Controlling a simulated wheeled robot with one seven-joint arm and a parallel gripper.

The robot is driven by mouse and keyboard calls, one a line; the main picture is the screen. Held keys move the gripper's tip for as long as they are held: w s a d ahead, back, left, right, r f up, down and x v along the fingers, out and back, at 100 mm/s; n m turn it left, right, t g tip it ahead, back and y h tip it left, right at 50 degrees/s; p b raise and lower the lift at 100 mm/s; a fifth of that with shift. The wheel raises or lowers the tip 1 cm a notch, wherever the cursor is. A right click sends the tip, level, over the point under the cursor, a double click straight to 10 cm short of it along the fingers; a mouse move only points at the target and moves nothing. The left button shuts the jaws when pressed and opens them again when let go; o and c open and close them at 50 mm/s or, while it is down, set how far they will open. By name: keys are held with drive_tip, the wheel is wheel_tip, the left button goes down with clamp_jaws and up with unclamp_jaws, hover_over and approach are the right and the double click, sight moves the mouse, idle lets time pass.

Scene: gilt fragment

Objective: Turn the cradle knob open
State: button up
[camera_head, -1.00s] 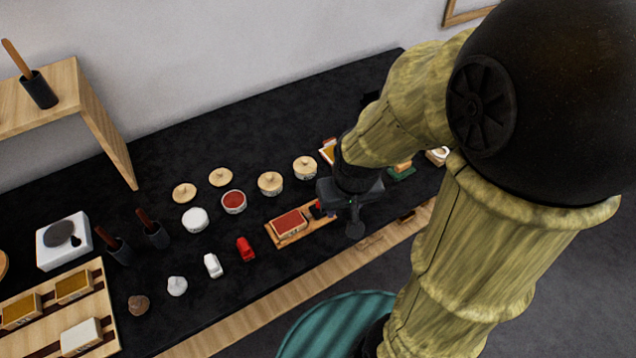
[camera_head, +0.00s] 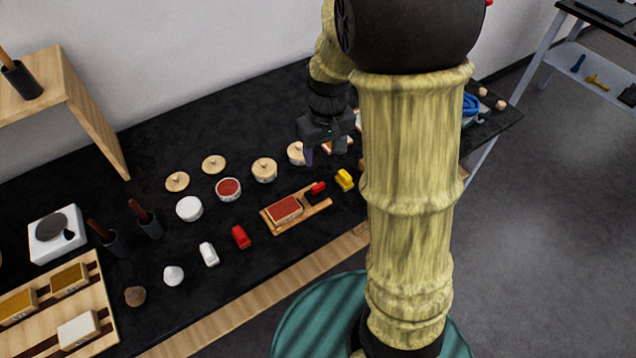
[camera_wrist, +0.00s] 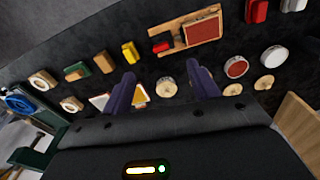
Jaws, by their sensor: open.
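The wooden cradle (camera_head: 271,228) lies on the black bench and holds a red block (camera_head: 284,208). A small red knob (camera_head: 318,188) stands at the cradle's right end. In the wrist view the cradle (camera_wrist: 213,12) is upper centre, with the red knob (camera_wrist: 161,46) at its left end. My gripper (camera_head: 325,150) is open and empty, above the back row of pots, behind the cradle and apart from the knob. In the wrist view its two dark fingers (camera_wrist: 160,75) are spread, with a wooden-lidded pot (camera_wrist: 167,88) between them in the picture. How far the knob is turned I cannot tell.
A yellow block (camera_head: 344,180) stands right of the cradle. Red (camera_head: 241,237) and white (camera_head: 208,254) small pieces stand left of it. Lidded pots (camera_head: 264,169) line the back. Bare bench lies between the rows.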

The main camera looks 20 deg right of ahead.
drive_tip(key=n, duration=0.1)
hover_over(318, 185)
drive_tip(key=shift+f+g, duration=0.15)
drive_tip(key=shift+g, duration=0.25)
wheel_tip(318, 185, down, 17)
drive_tip(key=shift+f+p, duration=0.2)
drive_tip(key=shift+p, duration=0.5)
drive_tip(key=c, duration=1)
